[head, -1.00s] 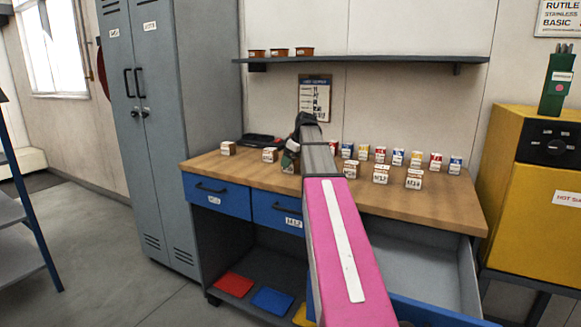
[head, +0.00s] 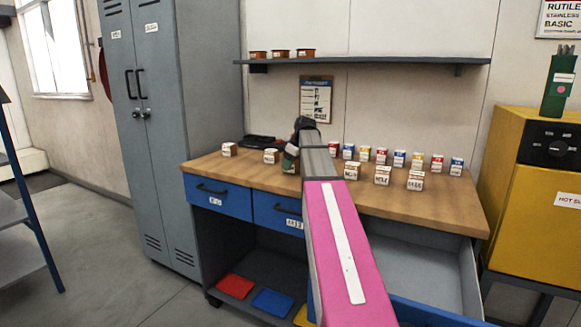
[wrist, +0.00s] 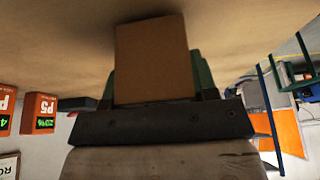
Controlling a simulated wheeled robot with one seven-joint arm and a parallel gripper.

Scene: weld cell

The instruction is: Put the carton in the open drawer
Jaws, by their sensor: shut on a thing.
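A plain brown carton (wrist: 153,60) is between the green fingers of my gripper (wrist: 153,78) in the wrist view, and the gripper is shut on it. In the head view my gripper (head: 291,158) is low over the workbench top, and my arm hides much of the held carton. I cannot tell whether the carton touches the bench. The open drawer (head: 425,275) is pulled out at the bench's right end, to the right of my pink arm link. Its grey inside looks empty where it shows; my arm hides its left part.
Other small cartons stand on the workbench (head: 450,203), including one (head: 270,157) left of the gripper and one (head: 382,176) to its right. A row of coloured boxes (head: 399,158) stands behind. Two blue drawers (head: 218,197) are shut. A yellow oven (head: 535,190) stands right.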

